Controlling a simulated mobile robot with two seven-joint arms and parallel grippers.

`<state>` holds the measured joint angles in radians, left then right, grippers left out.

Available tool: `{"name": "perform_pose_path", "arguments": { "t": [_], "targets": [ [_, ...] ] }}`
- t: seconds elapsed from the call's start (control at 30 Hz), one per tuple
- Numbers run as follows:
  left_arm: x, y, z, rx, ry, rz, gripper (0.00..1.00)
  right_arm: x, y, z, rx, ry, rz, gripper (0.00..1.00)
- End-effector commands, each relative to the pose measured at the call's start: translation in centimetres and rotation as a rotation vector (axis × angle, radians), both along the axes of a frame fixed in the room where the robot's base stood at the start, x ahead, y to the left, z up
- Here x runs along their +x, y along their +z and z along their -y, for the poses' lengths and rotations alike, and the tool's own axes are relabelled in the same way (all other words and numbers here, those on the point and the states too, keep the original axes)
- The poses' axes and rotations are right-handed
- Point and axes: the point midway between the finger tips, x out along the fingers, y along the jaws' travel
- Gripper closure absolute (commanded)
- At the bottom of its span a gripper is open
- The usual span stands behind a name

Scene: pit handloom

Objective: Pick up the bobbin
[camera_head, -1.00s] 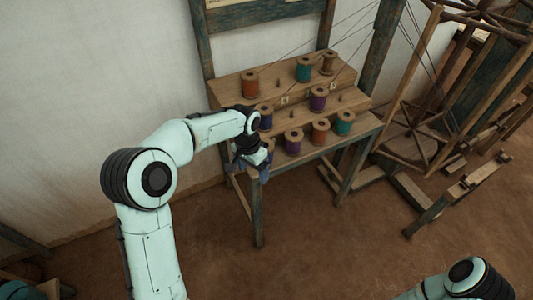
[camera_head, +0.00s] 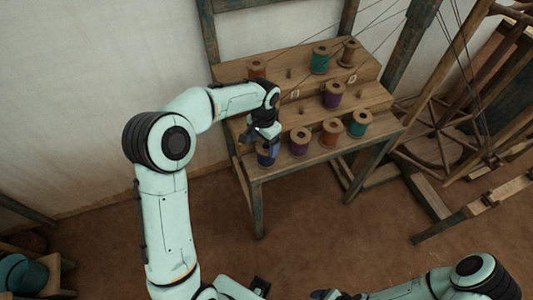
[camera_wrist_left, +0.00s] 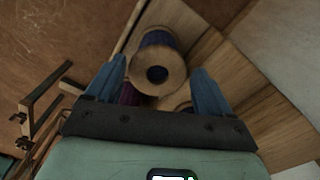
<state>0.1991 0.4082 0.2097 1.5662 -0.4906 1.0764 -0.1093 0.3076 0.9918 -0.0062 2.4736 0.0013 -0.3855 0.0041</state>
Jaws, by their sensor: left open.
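The bobbin under my left gripper (camera_head: 264,136) stands on the front step of the wooden rack, at its left end. It is dark blue with pale wooden flanges, partly covered by the fingers (camera_head: 266,157). In the left wrist view the bobbin (camera_wrist_left: 157,72) shows its round wooden end with a dark hole. My left gripper (camera_wrist_left: 156,84) is open, with one blue finger on each side of that end. Whether the fingers touch it cannot be told. My right arm (camera_head: 440,286) is low at the bottom right; its jaw state is unclear.
The stepped rack (camera_head: 300,92) holds other bobbins: purple (camera_head: 300,142), orange (camera_head: 330,133) and teal (camera_head: 359,124) in front, purple (camera_head: 333,95) on the middle step, several on top. Bare pegs and threads rise there. A wooden frame (camera_head: 440,150) stands at right.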

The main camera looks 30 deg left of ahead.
Motion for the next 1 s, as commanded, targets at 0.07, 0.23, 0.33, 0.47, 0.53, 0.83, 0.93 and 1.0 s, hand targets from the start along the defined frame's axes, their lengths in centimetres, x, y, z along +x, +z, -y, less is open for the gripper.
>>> {"name": "perform_pose_path", "arguments": {
  "t": [0.07,0.23,0.33,0.47,0.53,0.83,0.93,1.0],
  "targets": [
    [0.0,-0.5,0.0,0.000,-0.001,0.001,0.18,0.0,0.0,0.0,0.000,0.000,0.000,0.22],
    [0.4,-2.1,0.3,-0.002,-0.001,-0.002,0.18,0.1,0.1,0.0,0.001,0.000,0.002,0.22],
    [0.7,-3.7,0.4,-0.002,-0.001,-0.002,0.18,0.2,0.3,0.0,0.000,0.000,0.003,0.22],
    [0.7,-5.3,0.4,-0.001,0.000,0.000,0.18,0.2,0.2,0.0,0.000,0.000,0.002,0.22],
    [0.7,-5.6,0.4,0.000,0.000,0.000,0.18,0.2,0.2,0.0,0.000,0.000,0.002,0.22],
    [0.7,-5.7,0.4,-0.001,0.000,0.002,0.41,0.2,0.2,0.0,0.000,0.000,0.002,0.22],
    [0.7,-5.7,0.4,-0.001,0.000,0.002,0.57,0.2,0.2,0.0,0.000,0.000,0.002,0.22],
    [0.7,-5.6,0.4,-0.001,0.000,0.003,0.57,0.2,0.2,0.0,0.000,0.000,0.002,0.22]
  ]
}}
